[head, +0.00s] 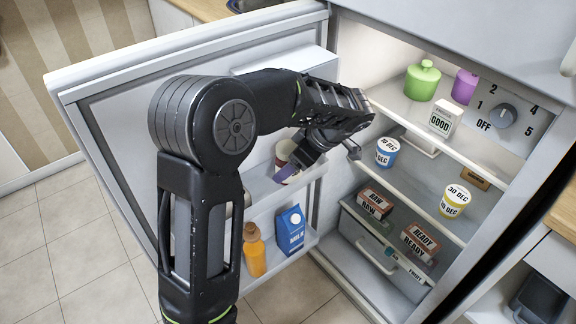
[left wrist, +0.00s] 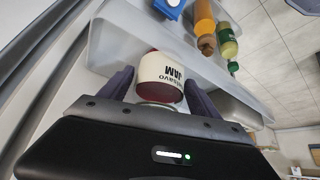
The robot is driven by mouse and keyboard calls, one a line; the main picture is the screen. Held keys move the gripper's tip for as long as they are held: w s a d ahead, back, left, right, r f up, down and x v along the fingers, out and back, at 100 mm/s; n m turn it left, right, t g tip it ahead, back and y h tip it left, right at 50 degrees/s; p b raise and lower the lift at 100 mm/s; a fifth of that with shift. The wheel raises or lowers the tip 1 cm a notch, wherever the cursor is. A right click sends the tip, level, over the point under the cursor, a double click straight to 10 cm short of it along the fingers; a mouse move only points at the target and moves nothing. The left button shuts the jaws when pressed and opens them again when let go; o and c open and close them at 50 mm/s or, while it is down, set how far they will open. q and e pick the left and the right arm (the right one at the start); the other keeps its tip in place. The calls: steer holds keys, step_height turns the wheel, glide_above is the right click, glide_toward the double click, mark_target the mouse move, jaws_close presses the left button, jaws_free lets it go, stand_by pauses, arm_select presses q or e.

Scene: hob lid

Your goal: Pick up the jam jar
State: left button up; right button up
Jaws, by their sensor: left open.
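The jam jar, a white and dark red tub marked JAM, stands on the upper door shelf of the open fridge, partly hidden behind my gripper in the head view (head: 285,150). In the left wrist view the jar (left wrist: 160,72) lies between the two fingers, its label upside down. My left gripper (head: 296,162) is open, its dark purple fingers on either side of the jar (left wrist: 158,90). I cannot tell whether either finger touches it. My right gripper is in neither view.
The lower door shelf holds a blue milk carton (head: 290,231) and an orange bottle (head: 254,250). A green bottle (left wrist: 228,42) shows in the left wrist view. Fridge shelves (head: 445,160) with dated tubs and boxes stand to the right of my arm.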

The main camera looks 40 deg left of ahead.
arm_select(q)
steer(key=shift+x, duration=0.8)
steer(key=c, duration=1.6)
steer(key=shift+o, duration=0.2)
steer(key=shift+r, duration=0.2)
